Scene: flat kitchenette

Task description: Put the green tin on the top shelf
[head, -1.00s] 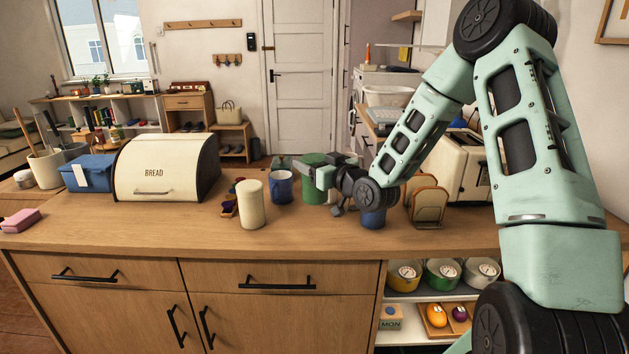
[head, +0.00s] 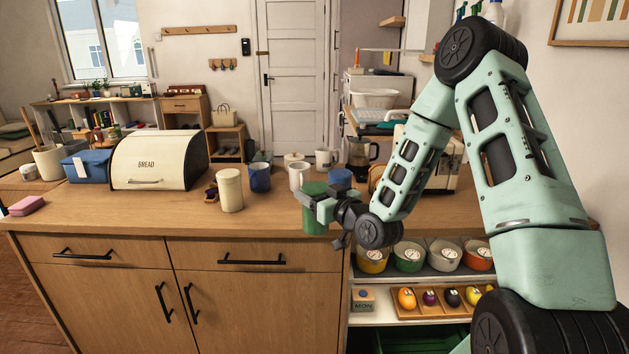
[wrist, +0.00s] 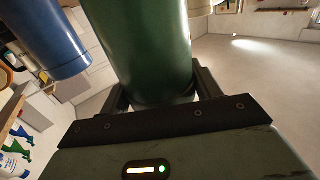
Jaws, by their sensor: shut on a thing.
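The green tin (head: 315,218) is upright at the front edge of the wooden counter in the head view, with my gripper (head: 322,203) shut around it. In the wrist view the tin (wrist: 150,50) fills the upper middle, between the two dark fingers. I cannot tell how far its base is above the counter. Open shelves are set into the counter's right front. Their upper shelf (head: 400,278) carries several round bowls with dials in them, partly behind my arm.
On the counter stand a bread bin (head: 150,162), a cream canister (head: 230,190), a blue mug (head: 260,178) and a white mug (head: 298,176). A blue cylinder (wrist: 45,45) is close left of the tin in the wrist view. A fruit tray (head: 430,309) sits on the lower shelf.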

